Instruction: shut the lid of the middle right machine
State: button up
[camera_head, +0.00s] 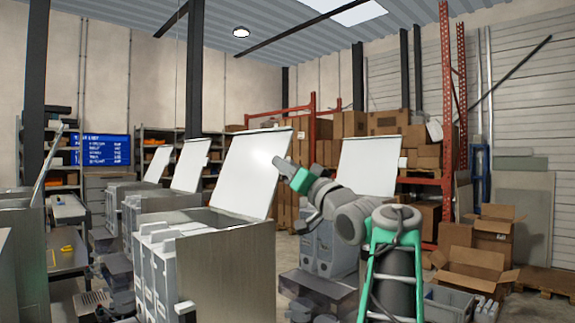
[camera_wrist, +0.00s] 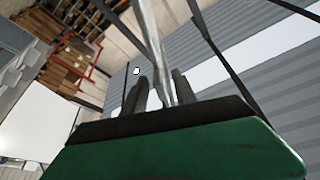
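Several grey machines stand in rows with their white lids raised; I cannot tell for sure which is the middle right machine. The nearest large one (camera_head: 230,265) has its lid (camera_head: 250,170) tilted up and back. Another lid (camera_head: 372,165) stands up behind my arm, over a machine (camera_head: 325,250) partly hidden by it. My gripper (camera_head: 281,163) is raised by the right edge of the nearest lid; contact cannot be told. In the wrist view my gripper (camera_wrist: 160,90) has its dark fingers apart, with a pale strip between them. A white lid (camera_wrist: 38,125) shows at left there.
Two more raised lids (camera_head: 190,165) (camera_head: 157,163) stand farther back on the left, and a lid (camera_head: 46,165) shows edge-on at far left. Open cardboard boxes (camera_head: 475,268) and a pallet (camera_head: 545,280) lie on the right. Shelving with boxes lines the back.

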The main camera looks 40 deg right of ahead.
grip_shut()
dwell(1.4)
